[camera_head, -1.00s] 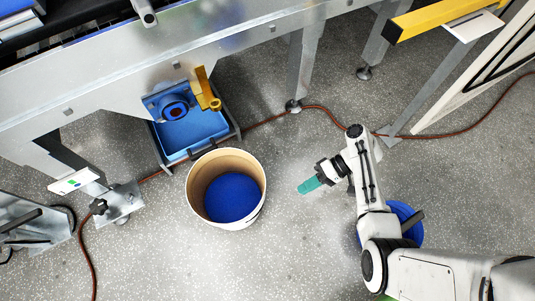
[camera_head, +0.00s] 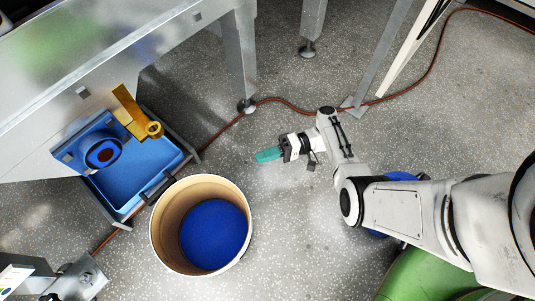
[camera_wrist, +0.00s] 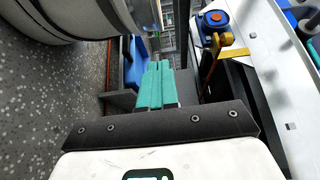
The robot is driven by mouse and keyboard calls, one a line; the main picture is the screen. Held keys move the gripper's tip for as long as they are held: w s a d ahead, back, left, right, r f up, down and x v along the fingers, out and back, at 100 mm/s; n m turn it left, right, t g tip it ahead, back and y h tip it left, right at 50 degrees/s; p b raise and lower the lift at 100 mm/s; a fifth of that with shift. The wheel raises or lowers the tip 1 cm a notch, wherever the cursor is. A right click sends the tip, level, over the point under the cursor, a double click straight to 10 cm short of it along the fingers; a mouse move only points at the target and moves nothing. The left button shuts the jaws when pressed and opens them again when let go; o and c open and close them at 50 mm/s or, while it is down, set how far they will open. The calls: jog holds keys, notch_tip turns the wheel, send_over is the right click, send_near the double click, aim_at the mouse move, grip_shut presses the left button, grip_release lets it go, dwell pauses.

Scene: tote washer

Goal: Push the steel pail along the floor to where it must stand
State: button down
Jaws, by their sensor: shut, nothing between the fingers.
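The pail (camera_head: 158,238) stands upright on the floor in the head view, at lower left of centre. It has a pale rim and outside, a tan inner wall and a blue round surface inside. Its rounded side also fills the upper left of the wrist view (camera_wrist: 65,14). My gripper (camera_head: 259,155), with teal fingers, is above and right of the pail in the head view, with a small gap in the picture. The fingers are shut and empty, and show in the wrist view (camera_wrist: 156,82). I cannot tell whether anything touches the pail in the wrist view.
A blue tray (camera_head: 125,190) in a dark metal frame sits left of the pail, under a yellow-handled valve (camera_head: 135,113) on the steel machine (camera_head: 100,75). A machine leg (camera_head: 240,60) stands behind. A brown hose (camera_head: 290,102) crosses the floor.

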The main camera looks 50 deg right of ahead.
aim_at(225, 179)
jog(key=a, duration=0.3)
jog(key=w+a, duration=0.1)
jog(key=a, duration=0.2)
jog(key=w+a+b, duration=0.1)
jog(key=a, duration=0.2)
jog(key=shift+a, duration=0.1)
